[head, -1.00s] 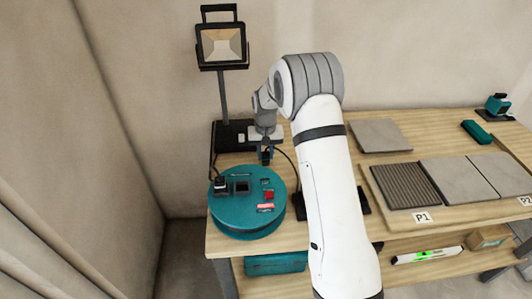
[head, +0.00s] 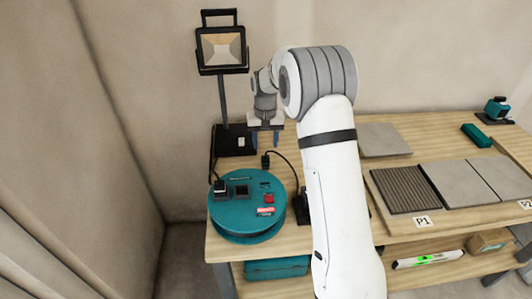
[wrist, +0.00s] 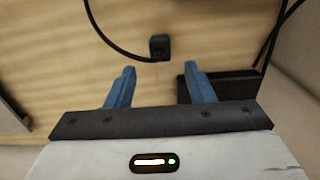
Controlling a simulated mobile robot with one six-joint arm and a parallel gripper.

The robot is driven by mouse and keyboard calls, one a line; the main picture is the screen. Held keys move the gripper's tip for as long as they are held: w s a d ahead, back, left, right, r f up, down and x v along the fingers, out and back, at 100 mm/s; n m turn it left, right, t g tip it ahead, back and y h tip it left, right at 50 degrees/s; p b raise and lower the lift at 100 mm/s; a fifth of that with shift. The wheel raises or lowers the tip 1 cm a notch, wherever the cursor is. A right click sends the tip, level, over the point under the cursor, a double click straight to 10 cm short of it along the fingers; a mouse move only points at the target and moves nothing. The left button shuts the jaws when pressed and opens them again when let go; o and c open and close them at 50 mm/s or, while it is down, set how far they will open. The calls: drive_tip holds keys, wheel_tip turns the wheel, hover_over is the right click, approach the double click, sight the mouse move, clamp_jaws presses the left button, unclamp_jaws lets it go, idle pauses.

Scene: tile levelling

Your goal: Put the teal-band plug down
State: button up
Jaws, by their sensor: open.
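A small black plug (head: 265,162) on a black cord lies on the wooden table just behind the teal cable reel (head: 225,222). In the wrist view the plug (wrist: 160,47) rests on bare wood, just beyond my fingertips; no teal band can be made out on it. My gripper (head: 265,142) is open and empty, pointing down above the table, apart from the plug. Its two blue fingers stand wide in the wrist view (wrist: 160,69). Another black plug (head: 219,187) sits at the left socket of the reel. The socket beside it (head: 242,190) looks empty.
A work lamp (head: 222,50) stands on a black base (head: 228,140) just left of my gripper. Grey tiles (head: 460,182) lie on the right of the table. Cords run around the reel. Some bare wood lies around the plug.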

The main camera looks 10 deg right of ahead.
sight(266, 158)
drive_tip(key=s+d+r+t, duration=0.1)
drive_tip(key=s+d+r, duration=0.2)
drive_tip(key=s+r, duration=1.2)
drive_tip(key=s+d+f, duration=0.1)
drive_tip(key=s, duration=0.9)
drive_tip(key=s+d+f+t, duration=0.1)
drive_tip(key=s+f, duration=0.1)
drive_tip(key=s, duration=0.8)
drive_tip(key=shift+s+d+t, duration=0.3)
drive_tip(key=shift+s+d, duration=0.05)
drive_tip(key=shift+s, duration=0.05)
drive_tip(key=shift+r, duration=0.1)
